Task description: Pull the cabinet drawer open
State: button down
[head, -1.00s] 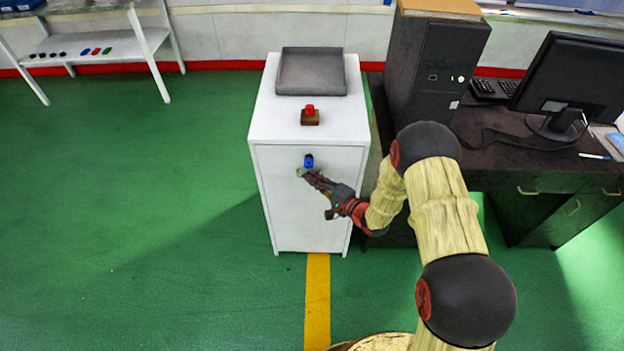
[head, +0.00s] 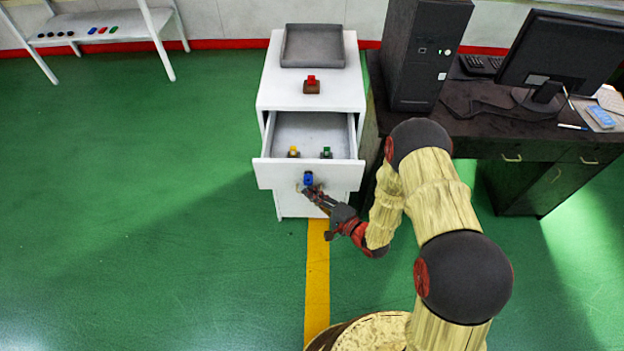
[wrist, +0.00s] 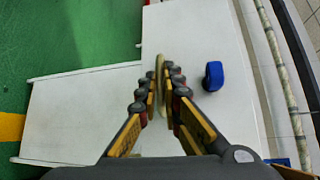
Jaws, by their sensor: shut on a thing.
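The white cabinet (head: 345,85) stands in the middle of the head view, with its top drawer (head: 275,176) pulled well out. Inside the drawer are a yellow-topped piece (head: 293,152) and a green-topped piece (head: 326,152). A blue thing (head: 308,179) is on the drawer front, and it also shows in the wrist view (wrist: 213,76). My gripper (head: 306,190) is at the drawer front just below the blue thing. In the wrist view my fingers (wrist: 160,85) are shut on the pale drawer handle (wrist: 160,68), one finger on each side. The handle is mostly hidden in the head view.
A grey tray (head: 343,62) and a red-topped brown block (head: 311,86) sit on the cabinet top. A dark desk (head: 480,135) with a computer tower (head: 425,60) and monitor (head: 570,70) stands close on the right. The green floor (head: 130,200) on the left is clear.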

jog(key=shift+s, duration=1.45)
jog(key=shift+f, duration=0.1)
jog(key=c, duration=2)
grip_release()
jog(key=shift+o, duration=0.2)
jog(key=v, duration=1.2)
jog(key=shift+a, duration=0.1)
